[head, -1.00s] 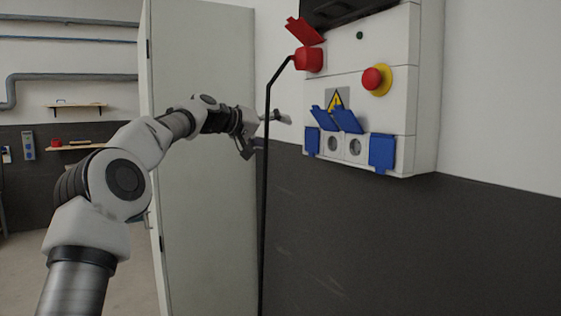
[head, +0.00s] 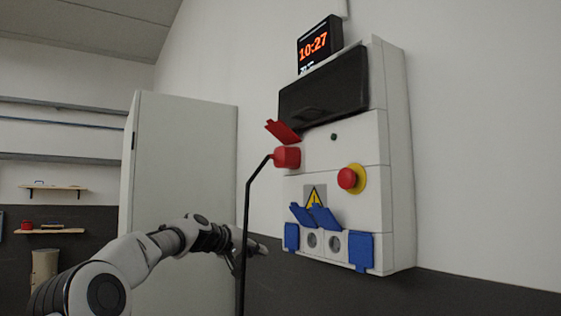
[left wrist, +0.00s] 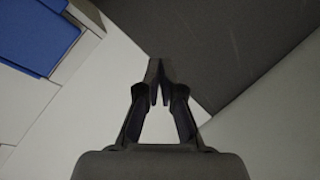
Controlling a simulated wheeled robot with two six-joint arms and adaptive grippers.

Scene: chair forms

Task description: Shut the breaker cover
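The breaker cover (head: 325,88) is a dark, glossy panel across the top of the white electrical box (head: 345,140) in the head view. It looks roughly flush with the box front; I cannot tell whether it is fully shut. My left gripper (head: 262,249) is below and left of the box, well under the cover and touching nothing I can see. In the left wrist view its fingers (left wrist: 160,72) are together with nothing between them. My right gripper is in neither view.
A red plug (head: 287,157) with a black cable (head: 246,220) hangs at the box's left, beside my left arm. Blue socket lids (head: 361,251), some raised, and a red stop button (head: 347,178) stick out. A clock (head: 318,45) sits above. A pale cabinet (head: 180,160) stands left.

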